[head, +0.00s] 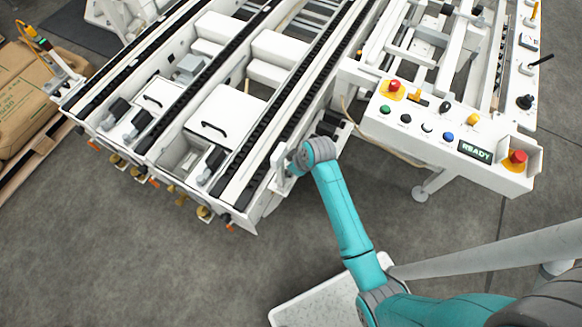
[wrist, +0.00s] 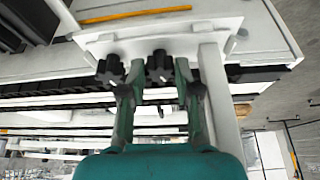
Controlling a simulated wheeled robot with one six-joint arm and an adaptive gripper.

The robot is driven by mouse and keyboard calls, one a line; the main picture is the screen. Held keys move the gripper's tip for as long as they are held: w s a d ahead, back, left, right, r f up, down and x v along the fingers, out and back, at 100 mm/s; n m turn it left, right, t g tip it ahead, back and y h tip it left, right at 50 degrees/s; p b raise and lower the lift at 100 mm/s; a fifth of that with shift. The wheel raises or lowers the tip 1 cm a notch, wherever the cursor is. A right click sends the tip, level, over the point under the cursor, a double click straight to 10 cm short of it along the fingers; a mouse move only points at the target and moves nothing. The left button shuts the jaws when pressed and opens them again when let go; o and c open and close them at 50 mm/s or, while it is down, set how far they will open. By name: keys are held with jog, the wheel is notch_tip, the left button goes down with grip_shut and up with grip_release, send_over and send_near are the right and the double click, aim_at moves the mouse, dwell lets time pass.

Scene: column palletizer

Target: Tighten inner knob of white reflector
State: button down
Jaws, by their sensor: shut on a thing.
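In the wrist view, two black star-shaped knobs sit side by side under a white plate (wrist: 165,38). My gripper (wrist: 160,72) has one finger on each side of the right-hand one of this pair, the inner knob (wrist: 159,66), and is shut on it. The other knob (wrist: 109,70) lies just outside the left finger. A further dark part (wrist: 197,90) shows right of the right finger. In the head view, my teal arm reaches to the near side of the conveyor, at a white bracket (head: 279,167). My wrist hides the fingers and the knobs there.
A white conveyor frame (head: 250,215) with black chain rails fills the upper left. A control panel (head: 440,130) with coloured buttons and a READY display stands to the right. Brown sacks (head: 25,95) lie on a pallet at the far left.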

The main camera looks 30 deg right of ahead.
jog(key=shift+m+h, duration=0.3)
jog(key=shift+m, duration=0.4)
jog(key=c, duration=1.1)
grip_release()
